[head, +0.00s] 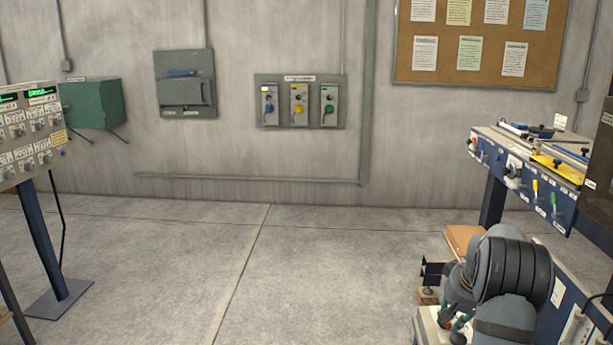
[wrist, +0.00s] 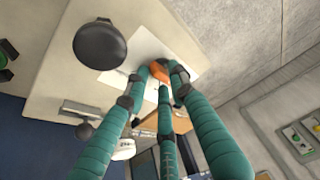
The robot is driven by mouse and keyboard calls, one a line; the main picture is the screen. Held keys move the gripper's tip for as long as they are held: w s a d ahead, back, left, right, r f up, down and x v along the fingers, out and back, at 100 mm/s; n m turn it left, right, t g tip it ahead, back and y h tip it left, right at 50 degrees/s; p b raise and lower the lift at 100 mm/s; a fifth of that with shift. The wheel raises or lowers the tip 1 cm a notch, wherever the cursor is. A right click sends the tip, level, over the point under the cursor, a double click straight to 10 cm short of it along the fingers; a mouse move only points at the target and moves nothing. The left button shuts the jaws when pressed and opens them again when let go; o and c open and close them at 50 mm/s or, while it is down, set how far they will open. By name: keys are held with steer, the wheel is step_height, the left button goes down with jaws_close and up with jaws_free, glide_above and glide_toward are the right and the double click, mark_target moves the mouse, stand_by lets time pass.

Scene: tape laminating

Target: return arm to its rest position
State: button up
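My arm (head: 515,272) shows at the lower right in the head view, beside the workbench. My gripper (head: 453,322) is low at its left, small and partly hidden. In the wrist view my gripper (wrist: 160,82) has three teal fingers reaching toward a pale work surface (wrist: 55,60) with a white sheet (wrist: 150,50). A round orange thing (wrist: 160,71) shows between or just beyond the fingertips. I cannot tell whether the fingers touch it or grip it.
A black round knob (wrist: 100,45) stands near the fingers. The blue workbench (head: 490,160) carries tools and a yellow piece. A control console (head: 30,130) stands at the left. The middle floor (head: 250,260) is clear.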

steer(key=shift+a+r+m+h, duration=0.1)
steer(key=shift+a+m+h, duration=0.1)
steer(key=shift+m, duration=0.35)
steer(key=shift+a+r+m+h, duration=0.1)
steer(key=shift+m+h, duration=0.1)
steer(key=shift+m, duration=0.35)
